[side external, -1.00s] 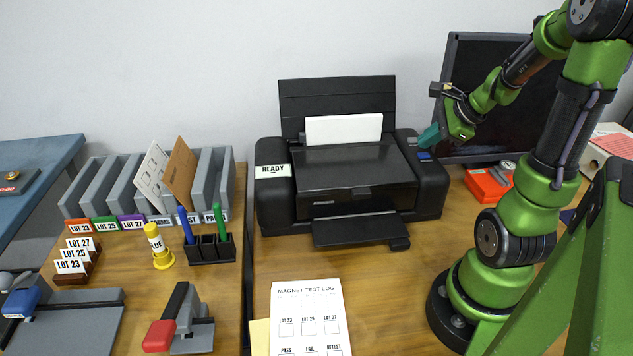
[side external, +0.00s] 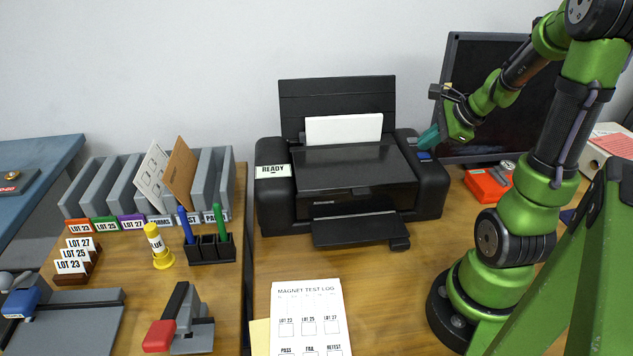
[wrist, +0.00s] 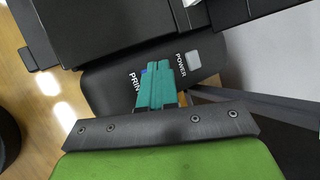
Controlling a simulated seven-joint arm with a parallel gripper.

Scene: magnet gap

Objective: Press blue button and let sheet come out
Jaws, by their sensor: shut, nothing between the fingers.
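The black printer (side external: 355,178) stands on the wooden desk with blank white paper (side external: 344,129) upright in its rear feed and a "READY" label on its left front. The blue button (side external: 424,155) is on the printer's right-hand panel. In the wrist view a sliver of the blue button (wrist: 144,71) shows beside the "PRIN..." lettering, mostly hidden by my fingers. My gripper (side external: 428,138) has teal fingertips, shut and empty, just above the button; it also shows in the wrist view (wrist: 156,70). I cannot tell whether the tips touch it. The output tray (side external: 353,230) is empty.
A grey power button (wrist: 194,58) sits close to my fingertips. A dark monitor (side external: 500,90) stands right of the printer, with a red box (side external: 487,187) before it. A test log sheet (side external: 308,318) lies in front. Pen holder and file racks stand left.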

